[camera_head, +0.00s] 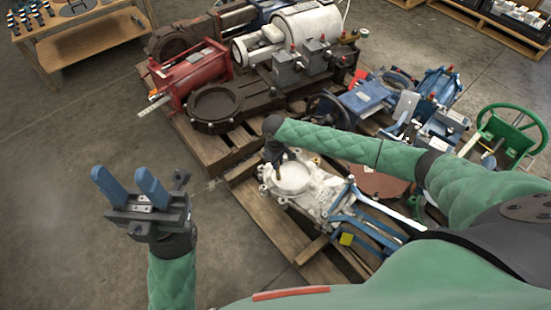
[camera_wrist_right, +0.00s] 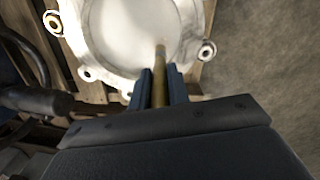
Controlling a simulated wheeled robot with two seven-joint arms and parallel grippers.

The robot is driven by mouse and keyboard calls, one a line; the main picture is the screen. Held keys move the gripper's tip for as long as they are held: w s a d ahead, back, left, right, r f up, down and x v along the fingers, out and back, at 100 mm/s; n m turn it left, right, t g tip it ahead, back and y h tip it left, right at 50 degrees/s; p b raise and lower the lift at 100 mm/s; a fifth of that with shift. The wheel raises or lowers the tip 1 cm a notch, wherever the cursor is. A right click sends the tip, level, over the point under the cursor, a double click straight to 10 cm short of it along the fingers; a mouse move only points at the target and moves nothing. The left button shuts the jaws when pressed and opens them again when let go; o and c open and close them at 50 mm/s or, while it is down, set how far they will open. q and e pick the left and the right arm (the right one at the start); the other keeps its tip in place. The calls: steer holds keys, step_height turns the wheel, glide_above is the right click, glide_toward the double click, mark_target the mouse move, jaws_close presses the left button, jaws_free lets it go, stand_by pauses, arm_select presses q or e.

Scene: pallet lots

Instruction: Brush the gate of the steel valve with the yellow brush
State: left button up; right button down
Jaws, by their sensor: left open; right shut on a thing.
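The pale steel valve (camera_head: 322,196) lies on a wooden pallet, with its round gate (camera_head: 290,180) facing up. The gate also fills the upper middle of the right wrist view (camera_wrist_right: 125,35), ringed by a bolted flange. My right gripper (camera_wrist_right: 160,88) is shut on the yellow brush (camera_wrist_right: 160,70), a thin brownish-yellow stick in that view. The brush's far end lies over the gate; I cannot tell if it touches. In the head view my right gripper (camera_head: 279,156) is small and dark above the gate. My left gripper (camera_head: 124,178) is open and empty, over the floor left of the pallet.
A red machine (camera_head: 200,74), a dark cast base (camera_head: 215,103) and a white cylinder (camera_head: 312,32) stand behind the valve. Blue valves (camera_head: 436,88) and a green handwheel (camera_head: 513,127) crowd the right. A wooden table (camera_head: 85,40) stands back left. Floor at left is clear.

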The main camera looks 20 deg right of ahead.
steer(key=shift+s, duration=0.15)
steer(key=shift+p, duration=1.2)
steer(key=shift+f, duration=0.15)
steer(key=shift+w+d+p, duration=0.1)
steer(key=shift+w+d, duration=0.25)
steer(key=shift+w, duration=0.35)
steer(key=shift+w+d+p, duration=0.15)
steer(key=shift+w+d, duration=0.2)
steer(key=shift+w, duration=0.3)
steer(key=shift+w+d+p, duration=0.1)
steer(key=shift+w+d, duration=0.25)
steer(key=shift+w, duration=0.35)
